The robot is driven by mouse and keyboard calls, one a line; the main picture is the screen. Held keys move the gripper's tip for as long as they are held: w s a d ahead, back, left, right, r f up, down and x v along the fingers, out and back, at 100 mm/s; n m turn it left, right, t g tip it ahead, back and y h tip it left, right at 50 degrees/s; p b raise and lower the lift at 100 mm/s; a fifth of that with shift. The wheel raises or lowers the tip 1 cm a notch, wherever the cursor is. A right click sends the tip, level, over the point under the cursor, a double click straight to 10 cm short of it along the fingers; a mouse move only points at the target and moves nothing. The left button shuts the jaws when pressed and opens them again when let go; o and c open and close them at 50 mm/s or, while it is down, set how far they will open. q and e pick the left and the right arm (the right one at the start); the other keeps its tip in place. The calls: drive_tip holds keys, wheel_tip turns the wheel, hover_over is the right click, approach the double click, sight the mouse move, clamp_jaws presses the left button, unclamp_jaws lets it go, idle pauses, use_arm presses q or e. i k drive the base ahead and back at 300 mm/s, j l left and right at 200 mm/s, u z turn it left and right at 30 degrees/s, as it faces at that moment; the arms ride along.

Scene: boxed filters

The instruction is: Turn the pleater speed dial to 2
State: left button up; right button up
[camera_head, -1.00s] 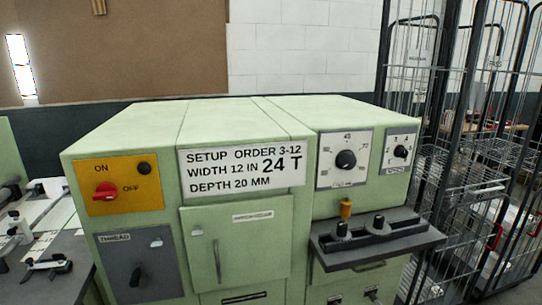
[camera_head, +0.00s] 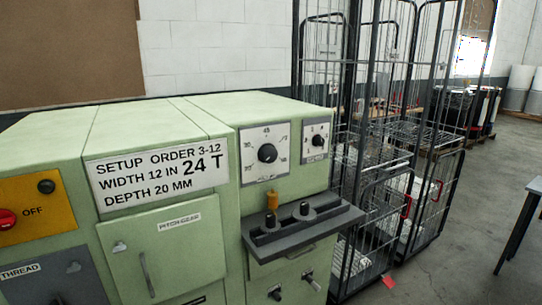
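The green pleater machine (camera_head: 150,125) fills the left and middle of the head view. On its right end is a small panel with a black dial (camera_head: 317,140), marked with a few numbers around the top and a label below that is too small to read surely. To its left is a larger panel with a bigger black dial (camera_head: 267,153), marked around 45. Neither of my grippers is in view.
A grey shelf (camera_head: 310,222) with black knobs and a yellow-orange piece juts out below the dials. Wire cage trolleys (camera_head: 385,150) stand close to the machine's right side. The floor (camera_head: 470,230) at the right is open, with a dark table edge (camera_head: 520,220) at the far right.

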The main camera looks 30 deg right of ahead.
sight(317, 140)
drive_tip(key=l+u, duration=0.1)
drive_tip(key=l, duration=1.75)
drive_tip(key=l+u, duration=0.1)
drive_tip(key=l, duration=1.75)
drive_tip(key=l+u, duration=0.1)
drive_tip(key=l, duration=1.75)
drive_tip(key=k, duration=0.05)
